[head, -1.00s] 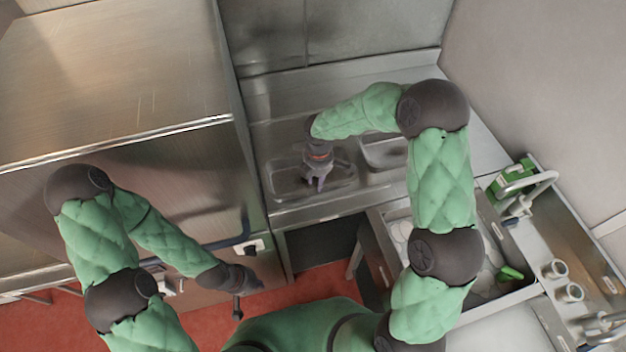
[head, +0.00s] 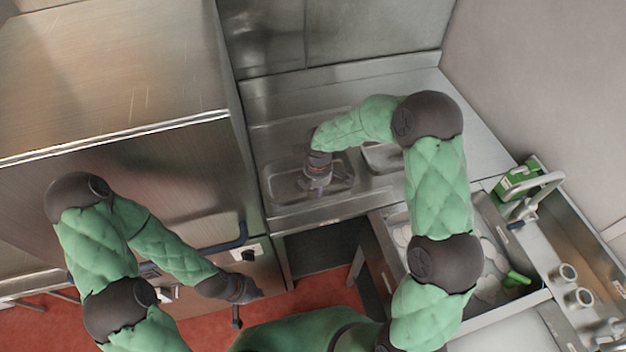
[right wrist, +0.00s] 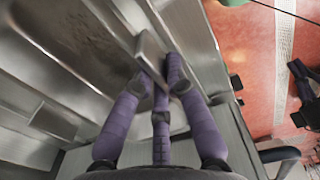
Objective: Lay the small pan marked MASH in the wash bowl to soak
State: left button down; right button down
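A shallow steel pan (head: 279,193) sits on the counter at the back, and a smaller steel pan (head: 380,158) is right of it, partly behind my right arm. No MASH marking is readable. My right gripper (head: 318,190) reaches down into the left pan. In the right wrist view its purple fingers (right wrist: 158,85) converge at a grey metal edge (right wrist: 150,48); a firm grip on it is not clear. A sink basin with white foam or plates (head: 488,262) is at the right; I cannot tell whether it is the wash bowl. My left gripper (head: 240,290) hangs low before the steel cabinet.
A large steel cabinet (head: 110,90) fills the left. A tap (head: 540,190), a green box (head: 520,178) and two pale cups (head: 566,274) stand by the sink. Red floor (head: 325,285) shows below the counter.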

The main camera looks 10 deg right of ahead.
jog(key=shift+r, duration=0.15)
notch_tip(320, 180, up, 12)
jog(key=p, duration=0.9)
dwell(0.8)
